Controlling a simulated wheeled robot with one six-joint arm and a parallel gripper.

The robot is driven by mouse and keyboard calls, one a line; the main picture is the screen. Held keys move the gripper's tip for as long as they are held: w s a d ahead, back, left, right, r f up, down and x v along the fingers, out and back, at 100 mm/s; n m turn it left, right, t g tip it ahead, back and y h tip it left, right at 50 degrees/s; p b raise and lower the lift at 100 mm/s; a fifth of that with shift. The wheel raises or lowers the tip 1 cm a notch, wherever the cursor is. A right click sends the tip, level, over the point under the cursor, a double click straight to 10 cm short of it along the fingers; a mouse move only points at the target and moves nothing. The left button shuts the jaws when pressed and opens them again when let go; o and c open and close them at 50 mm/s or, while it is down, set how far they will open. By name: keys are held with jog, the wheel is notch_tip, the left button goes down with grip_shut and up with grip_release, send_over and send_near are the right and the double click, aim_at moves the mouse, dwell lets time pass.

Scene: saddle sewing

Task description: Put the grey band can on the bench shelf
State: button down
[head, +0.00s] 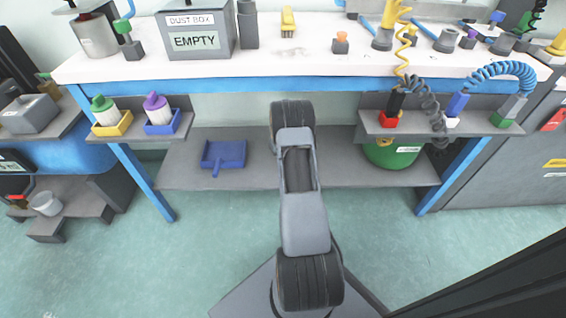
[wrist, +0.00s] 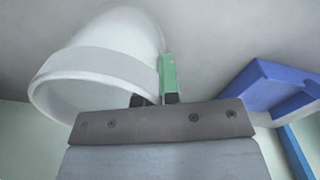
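The grey band can (wrist: 105,65) is a pale, round can with a greyish band, large in the wrist view. It is tilted, with its rim toward the lower left. My gripper (wrist: 156,98) is at its rim, with a green-faced finger along the outside and the other finger mostly hidden by the can. The can wall appears pinched between them. In the head view my arm hides the gripper and can. The bench shelf (head: 385,177) is the long grey board under the workbench, and my arm reaches over it. Contact between can and shelf cannot be told.
A blue dustpan (head: 223,154) lies on the shelf's left part; it also shows in the wrist view (wrist: 265,88). A green container (head: 391,154) stands at the shelf's right. The workbench top (head: 270,60) overhangs the shelf. Blue legs (head: 146,182) stand at the sides.

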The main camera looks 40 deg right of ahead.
jog(key=shift+d+f, duration=0.2)
jog(key=shift+f, duration=0.1)
jog(key=shift+f+b, duration=0.95)
jog(key=shift+f, duration=0.55)
jog(key=shift+f, duration=0.1)
jog(key=shift+f, duration=0.15)
jog(key=c, duration=1.3)
grip_release()
jog(key=shift+c, duration=0.2)
jog(key=shift+r+p, duration=1.45)
jog(key=shift+r, duration=2.55)
